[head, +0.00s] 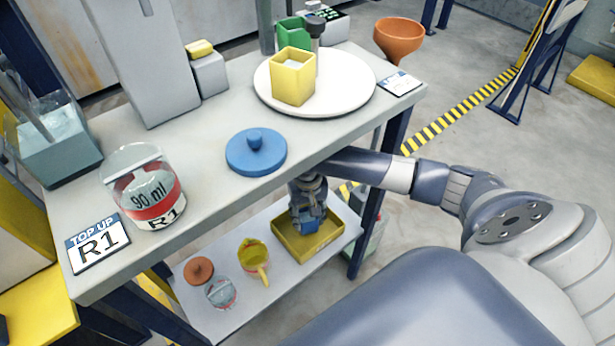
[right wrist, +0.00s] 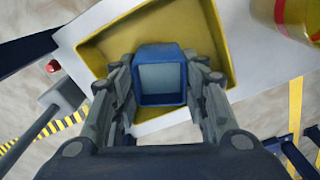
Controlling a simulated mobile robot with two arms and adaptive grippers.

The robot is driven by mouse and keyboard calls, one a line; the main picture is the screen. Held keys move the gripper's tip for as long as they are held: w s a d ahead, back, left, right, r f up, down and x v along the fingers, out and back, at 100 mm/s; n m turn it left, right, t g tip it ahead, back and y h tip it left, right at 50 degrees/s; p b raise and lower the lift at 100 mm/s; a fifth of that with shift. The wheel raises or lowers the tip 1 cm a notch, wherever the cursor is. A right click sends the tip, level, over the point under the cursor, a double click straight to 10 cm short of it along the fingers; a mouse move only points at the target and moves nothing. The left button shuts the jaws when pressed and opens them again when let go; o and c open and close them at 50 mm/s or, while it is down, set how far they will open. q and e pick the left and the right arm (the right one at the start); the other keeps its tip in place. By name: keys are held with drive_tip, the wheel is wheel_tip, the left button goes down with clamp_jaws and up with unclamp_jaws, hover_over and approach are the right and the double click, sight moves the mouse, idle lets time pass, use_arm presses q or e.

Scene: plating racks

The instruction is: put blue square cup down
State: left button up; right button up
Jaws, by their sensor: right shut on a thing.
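The blue square cup (right wrist: 161,76) is between the two fingers of my right gripper (right wrist: 163,92), which is shut on it. The cup's open top faces the wrist camera. In the head view my right gripper (head: 307,215) reaches under the upper table top to the lower shelf, with the blue cup (head: 308,225) at its fingers. Cup and gripper are over a yellow tray (head: 326,246) on that shelf. In the right wrist view the cup shows inside the outline of the yellow tray (right wrist: 215,50). Whether its base touches the tray floor I cannot tell. My left gripper is not in view.
On the lower shelf (head: 215,322) stand a yellow jug (head: 252,257), a clear cup (head: 221,292) and an orange-brown lid (head: 198,270). The upper table top (head: 215,120) hangs close above my right arm. It carries a blue lid (head: 256,152) and a round white turntable (head: 345,88) with a yellow square cup (head: 292,80).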

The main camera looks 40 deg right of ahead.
sight(308, 220)
drive_tip(key=shift+f, duration=1.1)
drive_tip(key=o, duration=1.2)
drive_tip(key=shift+f, duration=0.1)
